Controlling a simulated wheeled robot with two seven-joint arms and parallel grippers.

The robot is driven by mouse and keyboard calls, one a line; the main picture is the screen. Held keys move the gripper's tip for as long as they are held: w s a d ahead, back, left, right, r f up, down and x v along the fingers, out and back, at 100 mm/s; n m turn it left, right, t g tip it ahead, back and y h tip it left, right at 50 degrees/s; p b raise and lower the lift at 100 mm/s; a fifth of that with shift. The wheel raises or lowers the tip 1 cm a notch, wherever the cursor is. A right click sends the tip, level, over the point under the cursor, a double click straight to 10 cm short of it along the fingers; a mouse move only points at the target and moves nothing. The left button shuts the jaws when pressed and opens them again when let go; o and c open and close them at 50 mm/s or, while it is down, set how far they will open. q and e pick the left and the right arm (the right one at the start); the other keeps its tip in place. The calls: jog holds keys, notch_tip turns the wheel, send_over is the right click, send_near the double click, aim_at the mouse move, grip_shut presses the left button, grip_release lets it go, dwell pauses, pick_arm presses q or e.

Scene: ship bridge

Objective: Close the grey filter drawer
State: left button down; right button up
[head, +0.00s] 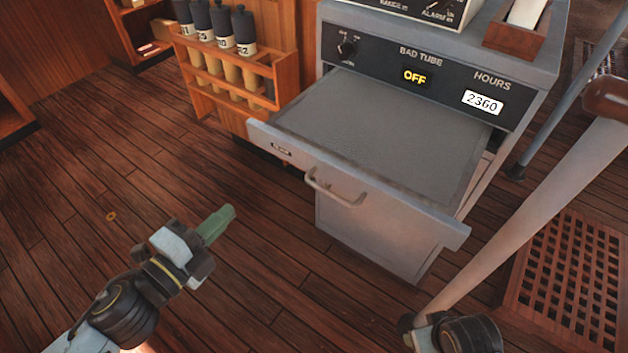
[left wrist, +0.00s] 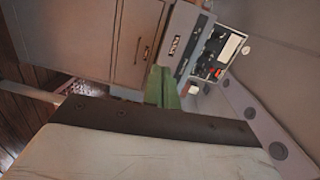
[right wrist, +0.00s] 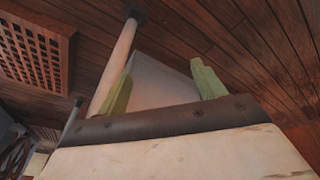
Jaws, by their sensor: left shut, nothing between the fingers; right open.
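The grey filter drawer (head: 410,207) stands pulled out of the grey cabinet (head: 365,240) in the head view. Its flat mesh-like top is exposed and its front carries a bar handle (head: 335,190) and a small dark label. My left gripper (head: 226,216) is shut and empty, apart from the drawer, in front of it and to the left. Its green fingers also show together in the left wrist view (left wrist: 160,88). My right gripper (right wrist: 163,88) is open in the right wrist view, with a pale grey surface beyond its fingers. In the head view its fingers are hidden.
A wooden rack (head: 235,75) with several dark-topped tubes stands left of the cabinet. A pale pole (head: 535,205) rises at the right, beside a wooden floor grating (head: 570,285).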

pick_arm(q)
notch_tip(320, 180, up, 2)
jog(key=s+d+m+h, duration=0.1)
jog(key=d, duration=0.1)
send_near(292, 155)
jog(key=x, duration=0.2)
jog(key=b+x, duration=0.1)
jog(key=x, duration=0.2)
jog(key=shift+w+f, duration=0.15)
jog(key=shift+w, duration=0.05)
jog(key=shift+b+x, duration=0.35)
jog(key=shift+x, duration=0.4)
pick_arm(e)
jog(key=shift+a+r, duration=0.3)
jog(key=shift+r, duration=0.8)
jog(key=shift+a+r, duration=0.25)
jog(key=shift+r, duration=0.8)
